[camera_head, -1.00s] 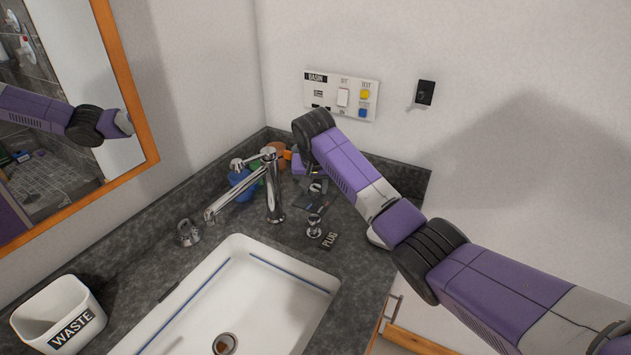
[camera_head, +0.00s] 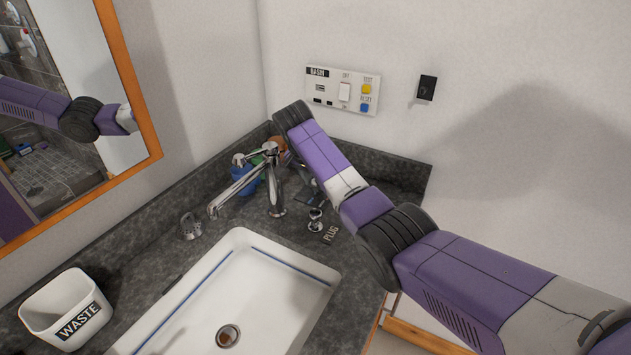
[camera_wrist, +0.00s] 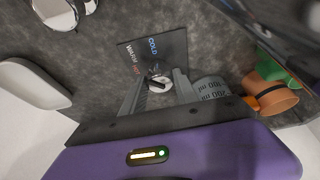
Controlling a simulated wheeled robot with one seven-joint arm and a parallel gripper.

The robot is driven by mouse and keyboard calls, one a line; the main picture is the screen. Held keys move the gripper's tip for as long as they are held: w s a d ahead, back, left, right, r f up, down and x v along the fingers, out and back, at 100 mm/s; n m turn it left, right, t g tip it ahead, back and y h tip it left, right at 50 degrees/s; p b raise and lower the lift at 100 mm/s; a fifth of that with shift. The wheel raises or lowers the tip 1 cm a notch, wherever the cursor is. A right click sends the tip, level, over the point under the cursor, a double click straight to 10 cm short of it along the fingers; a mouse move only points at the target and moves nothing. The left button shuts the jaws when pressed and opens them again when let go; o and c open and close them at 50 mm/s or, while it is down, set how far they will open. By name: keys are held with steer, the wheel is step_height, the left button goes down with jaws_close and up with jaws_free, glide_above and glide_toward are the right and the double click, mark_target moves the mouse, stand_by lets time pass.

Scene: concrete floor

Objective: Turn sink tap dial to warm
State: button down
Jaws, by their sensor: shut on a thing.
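The tap dial (camera_wrist: 158,82) is a small chrome knob on a dark plate (camera_wrist: 150,50) marked COLD, WARM and HOT. In the wrist view my gripper (camera_wrist: 158,88) has its two grey fingers on either side of the knob and is shut on it. The knob's pointer setting is too small to read. The chrome sink tap (camera_head: 273,185) stands behind the white basin (camera_head: 235,300) in the head view. There my arm covers the fingers and most of the dial.
A chrome plug knob (camera_head: 315,215) with a PLUG label (camera_head: 330,234) stands close to the dial. Coloured cups, including a blue one (camera_head: 243,180), sit behind the tap. A WASTE bin (camera_head: 62,310) is at the left. The wall carries a switch panel (camera_head: 343,90).

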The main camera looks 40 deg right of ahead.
steer(key=c, duration=0.9)
jaws_free()
steer(key=shift+c, duration=0.2)
steer(key=v, duration=0.8)
steer(key=shift+b, duration=0.4)
steer(key=shift+d+f, duration=0.1)
